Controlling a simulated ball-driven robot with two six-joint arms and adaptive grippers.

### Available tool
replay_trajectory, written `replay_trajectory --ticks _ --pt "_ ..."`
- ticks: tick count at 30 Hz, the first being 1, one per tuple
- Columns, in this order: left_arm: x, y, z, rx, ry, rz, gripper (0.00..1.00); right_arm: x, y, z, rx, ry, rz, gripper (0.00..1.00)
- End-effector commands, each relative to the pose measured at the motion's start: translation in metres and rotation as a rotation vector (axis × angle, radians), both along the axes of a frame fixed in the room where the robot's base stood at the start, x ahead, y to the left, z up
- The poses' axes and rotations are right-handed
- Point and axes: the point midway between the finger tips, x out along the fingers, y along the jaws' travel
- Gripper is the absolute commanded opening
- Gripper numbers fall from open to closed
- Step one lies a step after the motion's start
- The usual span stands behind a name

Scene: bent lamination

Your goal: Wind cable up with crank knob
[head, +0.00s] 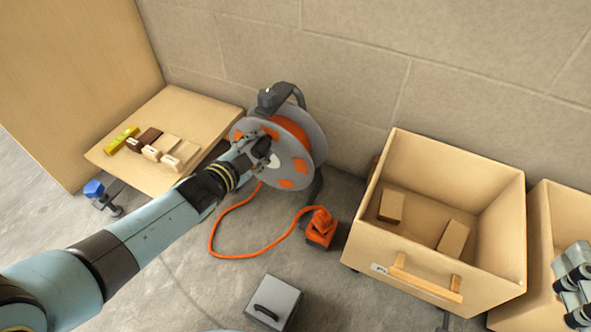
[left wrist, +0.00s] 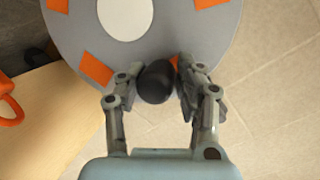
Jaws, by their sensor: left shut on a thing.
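The cable reel (head: 300,125) has grey discs with orange patches and stands against the wall on a dark frame. Its orange cable (head: 255,252) runs in a loop over the floor to an orange socket block (head: 321,227). In the left wrist view the disc (left wrist: 190,25) fills the top, and the black crank knob (left wrist: 156,82) sits near its edge. My left gripper (head: 262,150) is at the disc's face, and the wrist view shows its fingers (left wrist: 156,88) on either side of the knob, shut on it. The knob is mostly hidden in the head view.
A low wooden table (head: 190,108) with several small blocks stands left of the reel. A wooden crate (head: 435,277) with two blocks stands to the right. A grey box (head: 273,302) lies on the floor in front.

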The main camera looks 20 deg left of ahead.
Motion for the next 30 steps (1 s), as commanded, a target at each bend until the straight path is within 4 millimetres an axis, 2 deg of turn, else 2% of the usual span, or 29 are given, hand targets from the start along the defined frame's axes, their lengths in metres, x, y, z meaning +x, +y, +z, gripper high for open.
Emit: replay_trajectory --ticks 15,25,30 --pt "-0.003 -0.002 -0.005 0.001 0.008 0.001 0.17 0.0 0.0 -0.003 -0.001 0.003 0.002 0.62" --pt "-0.01 -0.037 -0.024 -0.001 0.015 0.002 0.17 -0.004 0.0 -0.025 -0.001 0.029 0.001 0.62" --pt "-0.011 -0.045 -0.028 0.002 0.014 0.0 0.17 -0.005 0.0 -0.031 0.0 0.037 0.0 0.62"
